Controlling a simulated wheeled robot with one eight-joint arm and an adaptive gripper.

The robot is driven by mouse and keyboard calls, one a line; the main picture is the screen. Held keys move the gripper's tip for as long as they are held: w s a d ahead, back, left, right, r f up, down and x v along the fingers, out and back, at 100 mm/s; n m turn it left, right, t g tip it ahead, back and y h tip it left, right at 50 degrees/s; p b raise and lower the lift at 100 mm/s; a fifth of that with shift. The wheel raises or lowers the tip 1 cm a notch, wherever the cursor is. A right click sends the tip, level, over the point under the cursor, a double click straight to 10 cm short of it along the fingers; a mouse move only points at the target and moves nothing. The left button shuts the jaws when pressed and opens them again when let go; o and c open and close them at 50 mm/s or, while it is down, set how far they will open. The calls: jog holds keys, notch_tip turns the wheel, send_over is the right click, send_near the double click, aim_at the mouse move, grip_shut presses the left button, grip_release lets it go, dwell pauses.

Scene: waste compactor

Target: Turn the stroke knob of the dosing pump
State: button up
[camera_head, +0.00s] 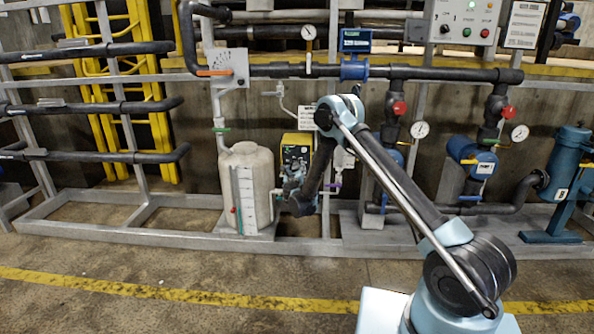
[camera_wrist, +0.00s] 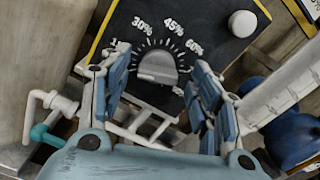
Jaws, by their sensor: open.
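The dosing pump (camera_head: 297,148) is a yellow box with a black front panel, beside the pale tank. In the wrist view its black panel (camera_wrist: 207,25) fills the top, with white percent marks around a grey round stroke knob (camera_wrist: 158,67). My gripper (camera_wrist: 160,75) is open, with one blue-padded finger to the left of the knob and one to the right. Gaps show between the knob and both fingers. I cannot tell whether the fingertips reach the knob's depth. In the head view my gripper (camera_head: 292,192) is in front of the pump's lower part, and the knob is hard to make out.
A pale tank (camera_head: 240,170) with a level scale stands left of the pump. A smaller light knob (camera_wrist: 242,23) is on the panel's upper right. A white and teal valve fitting (camera_wrist: 50,115) is at left in the wrist view. Pipes and blue pumps (camera_head: 470,155) stand at right.

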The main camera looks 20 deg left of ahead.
jog(key=shift+w+a, duration=0.1)
jog(key=shift+w, duration=0.2)
jog(key=shift+c, duration=0.6)
jog(key=shift+a, duration=0.1)
jog(key=c, duration=0.9)
jog(key=shift+s+m, duration=0.1)
jog(key=shift+m, duration=0.2)
